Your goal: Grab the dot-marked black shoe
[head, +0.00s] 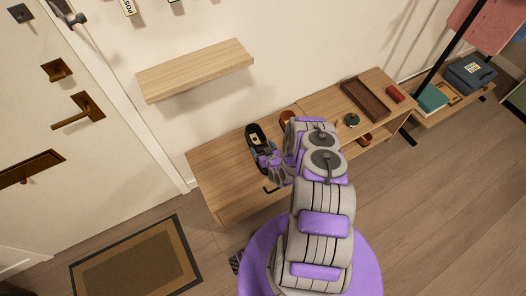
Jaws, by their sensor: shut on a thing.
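A black shoe (255,136) with a small pale mark inside its opening is over the wooden bench top, left of its middle. My gripper (269,160) is at the near end of the shoe and shut on it. My gripper and wrist hide the near end of the shoe. I cannot tell whether the shoe still touches the bench. A dot mark on the shoe is too small to make out clearly.
The wooden bench (215,171) runs along the wall. A wall shelf (196,69) hangs above. A doormat (137,268) lies lower left.

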